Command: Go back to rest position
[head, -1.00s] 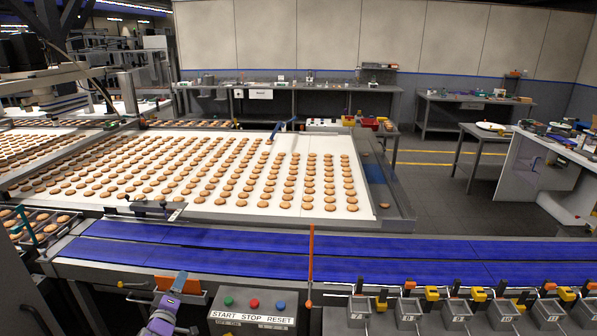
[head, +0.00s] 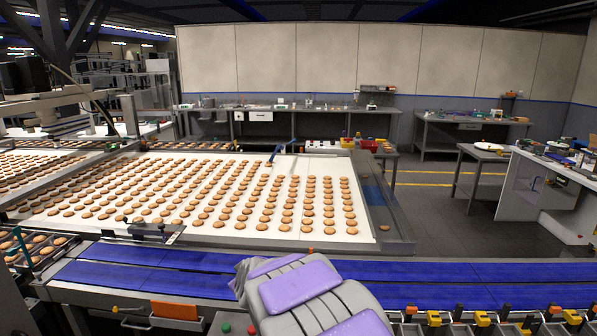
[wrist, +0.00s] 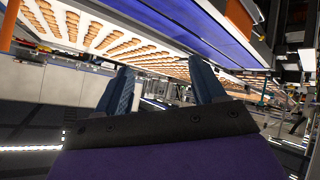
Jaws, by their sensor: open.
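In the wrist view my gripper (wrist: 165,90) shows two blue-grey fingers spread apart, with nothing between them. In the head view my grey and purple arm rises at the bottom centre, in front of the blue conveyor and over the button panel; the fingertips cannot be made out there. Many round biscuits (head: 262,213) lie in rows on the white belt (head: 340,236) beyond the conveyor. They also show, tilted, at the top of the wrist view.
Blue conveyor lanes (head: 450,272) run across the front. An orange block (head: 175,310) sits at the front left. Workbenches (head: 290,108) stand at the back, and a side table (head: 485,152) stands right. The floor (head: 440,205) between is clear.

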